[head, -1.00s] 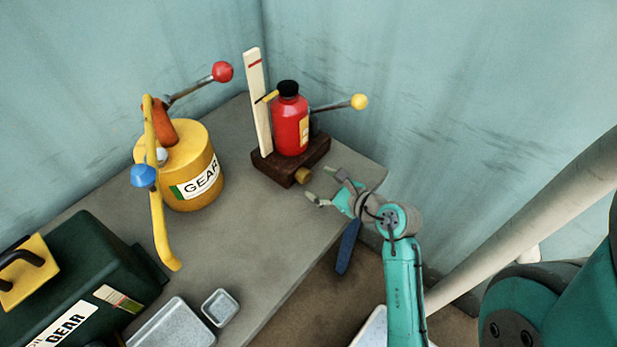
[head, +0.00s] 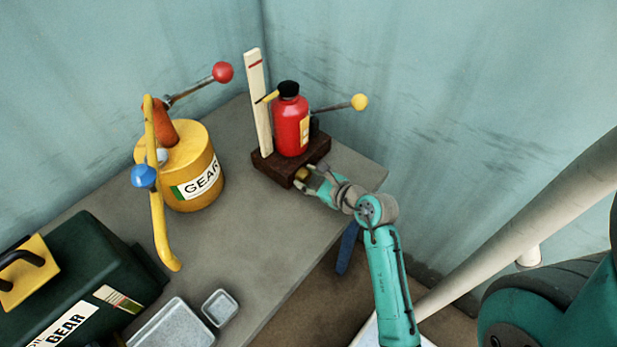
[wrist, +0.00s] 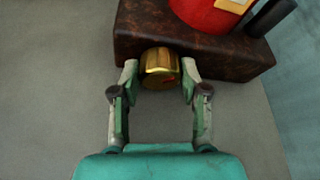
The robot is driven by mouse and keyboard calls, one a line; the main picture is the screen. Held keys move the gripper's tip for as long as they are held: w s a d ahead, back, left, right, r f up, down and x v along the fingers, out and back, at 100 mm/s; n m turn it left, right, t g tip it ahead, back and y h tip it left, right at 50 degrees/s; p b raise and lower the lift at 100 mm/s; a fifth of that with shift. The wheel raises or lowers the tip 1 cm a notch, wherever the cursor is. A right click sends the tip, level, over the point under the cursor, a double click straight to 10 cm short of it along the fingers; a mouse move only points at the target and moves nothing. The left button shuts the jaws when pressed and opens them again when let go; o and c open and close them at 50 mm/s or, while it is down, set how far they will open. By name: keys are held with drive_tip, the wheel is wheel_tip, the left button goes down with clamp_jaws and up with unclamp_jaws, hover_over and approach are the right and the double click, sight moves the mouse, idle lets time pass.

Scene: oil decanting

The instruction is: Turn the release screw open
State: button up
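The release screw is a brass knob (wrist: 159,68) on the front side of a dark brown base block (wrist: 215,55). A small red mark shows on the knob's lower right. In the head view the knob (head: 301,174) is partly hidden by my gripper (head: 304,181). In the wrist view my gripper (wrist: 159,80) is open, with one fingertip on each side of the knob. A narrow gap seems to show on the left and right of it. A red bottle jack (head: 291,125) with a black cap stands on the block.
A pale upright board (head: 258,105) with a red mark stands beside the jack, and a yellow-knobbed lever (head: 359,102) sticks out right. A yellow gear-oil can (head: 205,150), dark green case (head: 90,255) and small tray (head: 220,307) stand left on the grey table (head: 255,240).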

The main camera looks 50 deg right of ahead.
idle(0.3)
drive_tip(key=m+y, duration=0.2)
drive_tip(key=m, duration=0.1)
drive_tip(key=shift+d, duration=0.25)
drive_tip(key=shift+d+m+y, duration=0.1)
drive_tip(key=shift+m+y, duration=1.2)
drive_tip(key=shift+m, duration=0.3)
drive_tip(key=o, duration=1.1)
drive_tip(key=shift+o, duration=0.2)
drive_tip(key=shift+s, duration=0.1)
drive_tip(key=shift+v, duration=3.65)
